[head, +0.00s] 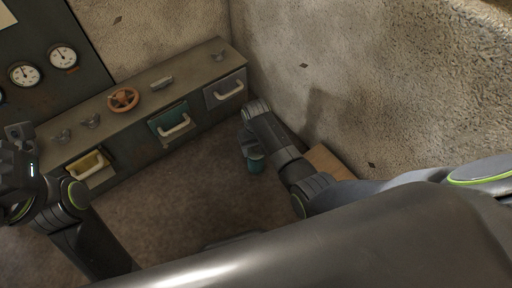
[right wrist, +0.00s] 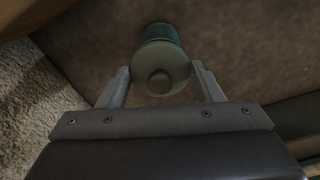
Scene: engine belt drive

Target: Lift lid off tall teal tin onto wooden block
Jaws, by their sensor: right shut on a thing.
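The teal tin (head: 256,166) shows in the head view just below my right gripper (head: 250,147), partly hidden by it. In the right wrist view, the lid (right wrist: 175,86), a dull green disc with a round knob, lies between the fingers of my right gripper (right wrist: 160,70), which is shut on it. The tin's darker teal side (right wrist: 158,34) shows beyond the lid; I cannot tell whether they still touch. The wooden block (head: 326,161) is right of the tin, partly hidden by my right arm. My left gripper (head: 17,180) is at the left edge, its fingers unclear.
A long cabinet (head: 135,114) stands along the wall, with a yellow drawer (head: 87,164), a teal drawer (head: 170,122) and a grey drawer (head: 224,90). An orange handwheel (head: 124,98) and several small metal parts lie on top. Brown floor (head: 195,190) between tin and cabinet is clear.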

